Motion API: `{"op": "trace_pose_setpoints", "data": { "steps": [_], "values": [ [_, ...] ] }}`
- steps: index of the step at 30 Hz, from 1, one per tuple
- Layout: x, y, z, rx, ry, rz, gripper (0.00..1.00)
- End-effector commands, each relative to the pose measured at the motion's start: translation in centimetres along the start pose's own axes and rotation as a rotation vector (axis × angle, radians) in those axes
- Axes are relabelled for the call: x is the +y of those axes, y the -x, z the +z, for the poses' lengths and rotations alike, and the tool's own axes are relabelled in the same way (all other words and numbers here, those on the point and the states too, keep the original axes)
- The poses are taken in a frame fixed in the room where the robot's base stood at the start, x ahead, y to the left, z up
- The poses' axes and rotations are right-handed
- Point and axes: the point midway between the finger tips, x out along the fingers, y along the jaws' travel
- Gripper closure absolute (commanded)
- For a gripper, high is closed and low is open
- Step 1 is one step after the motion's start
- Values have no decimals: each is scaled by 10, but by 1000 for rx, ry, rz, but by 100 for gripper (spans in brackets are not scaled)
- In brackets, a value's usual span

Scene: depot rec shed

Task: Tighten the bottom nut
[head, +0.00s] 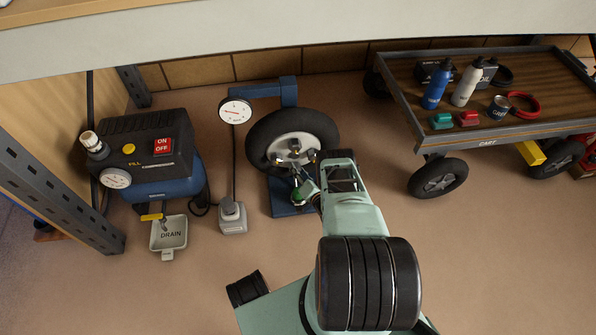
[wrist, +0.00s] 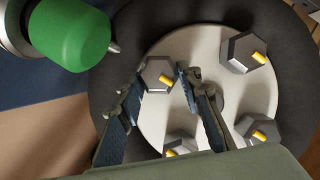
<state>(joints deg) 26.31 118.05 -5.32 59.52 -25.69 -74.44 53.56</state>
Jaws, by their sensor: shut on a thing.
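The wheel (head: 262,135) stands upright on a blue stand, with a pale hub (wrist: 222,80) carrying several grey hex nuts with yellow marks. In the wrist view my gripper (wrist: 157,88) is shut on the nut (wrist: 157,75) nearest the blue stand side, which looks like the bottom nut; its fingers lie on either side of it. Two other nuts (wrist: 245,52) (wrist: 257,130) are clear of the fingers, and another (wrist: 180,143) is partly hidden beside them. In the head view my gripper (head: 305,177) is at the lower hub, and my arm partly blocks the view.
A green-capped part (wrist: 75,35) is close beside the wheel and my gripper. A gauge (head: 235,110) is on the stand's arm. A compressor (head: 150,150) with a drain tray (head: 168,250) stands left; a loaded cart (head: 490,140) stands right. A shelf edge (head: 300,40) crosses above.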

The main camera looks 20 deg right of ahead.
Motion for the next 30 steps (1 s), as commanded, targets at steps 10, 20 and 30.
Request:
{"op": "trace_pose_setpoints", "data": {
  "steps": [10, 20, 30],
  "values": [
    [-1, -1, 0, 0, -1, -1, 51],
    [-1, 0, 0, -1, 5, 2, 50],
    [-4, -1, 2, -5, 150, 58, 50]
  ]
}}
